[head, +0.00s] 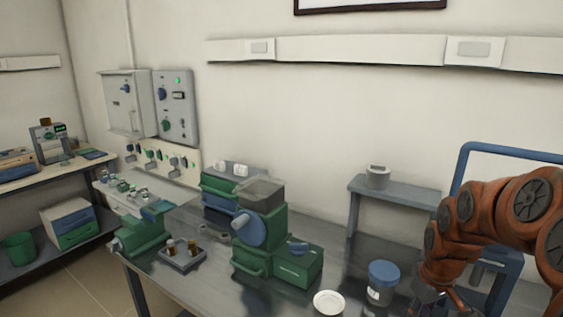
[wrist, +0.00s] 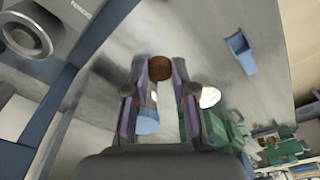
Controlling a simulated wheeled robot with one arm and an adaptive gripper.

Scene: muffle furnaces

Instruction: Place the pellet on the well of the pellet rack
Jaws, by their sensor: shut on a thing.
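My gripper (wrist: 160,70) is shut on a brown round pellet (wrist: 160,66), which sits between the two fingertips in the wrist view. In the head view my gripper (head: 447,298) is low at the right edge of the picture, partly cut off, and the pellet cannot be made out there. A dark low tray (head: 181,264) with small brown-topped pieces on it stands on the bench left of the green machine. It may be the pellet rack, but its wells are too small to tell. My gripper is well to the right of it.
A green machine with a blue round front (head: 252,229) stands mid-bench between tray and gripper. A white dish (head: 328,302) and a blue-lidded jar (head: 382,290) lie near my gripper. A grey raised shelf (head: 398,191) and a blue frame (head: 505,150) stand behind.

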